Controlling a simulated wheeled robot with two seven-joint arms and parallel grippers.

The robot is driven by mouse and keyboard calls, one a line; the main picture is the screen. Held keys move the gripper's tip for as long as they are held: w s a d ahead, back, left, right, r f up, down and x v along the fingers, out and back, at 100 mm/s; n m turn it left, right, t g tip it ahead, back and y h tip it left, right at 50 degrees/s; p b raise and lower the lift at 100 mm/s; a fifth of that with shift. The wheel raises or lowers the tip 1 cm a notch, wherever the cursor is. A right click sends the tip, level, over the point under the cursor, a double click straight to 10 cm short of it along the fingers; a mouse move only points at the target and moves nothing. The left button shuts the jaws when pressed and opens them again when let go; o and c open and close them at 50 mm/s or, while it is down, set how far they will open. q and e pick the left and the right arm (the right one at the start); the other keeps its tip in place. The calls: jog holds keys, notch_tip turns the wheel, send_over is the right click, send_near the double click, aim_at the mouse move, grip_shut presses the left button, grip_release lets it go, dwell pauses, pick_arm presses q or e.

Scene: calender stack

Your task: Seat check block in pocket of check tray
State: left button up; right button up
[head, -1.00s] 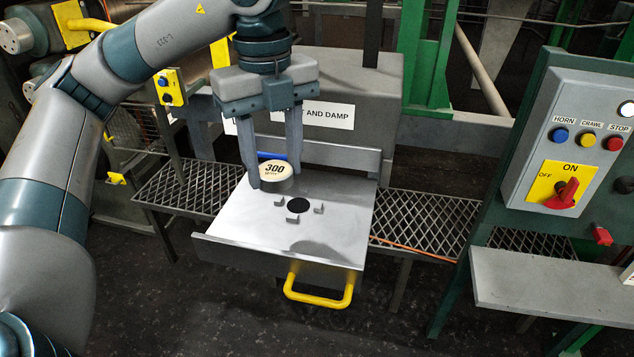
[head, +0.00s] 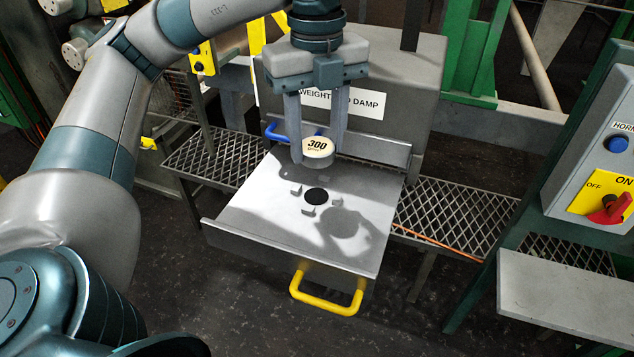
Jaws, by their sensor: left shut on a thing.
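The check block (head: 319,150) is a round disc with a cream top marked 300. My left gripper (head: 318,157) is shut on it and holds it above the back part of the check tray (head: 255,215). The block's shadow falls on the tray to the right of the pocket, so it looks raised off the surface. The pocket (head: 316,195) is a dark round spot in the middle of the tray with small upright tabs around it. The block is behind the pocket, apart from it. My right gripper is not in view.
The tray has a yellow handle (head: 327,306) at its front. A blue handle (head: 285,131) and a grey housing (head: 400,85) with a label stand behind. Mesh shelves flank the tray. A control panel with a red switch (head: 611,209) and a grey ledge (head: 560,295) are at right.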

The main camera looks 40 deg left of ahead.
aim_at(315, 146)
pick_arm(q)
notch_tip(315, 146, down, 4)
jog(key=shift+s+r+p, duration=0.1)
jog(key=shift+p, duration=0.5)
jog(key=shift+a+f, duration=0.1)
jog(key=shift+f, duration=0.35)
jog(key=shift+f+p, duration=0.65)
jog(key=shift+f, duration=1.25)
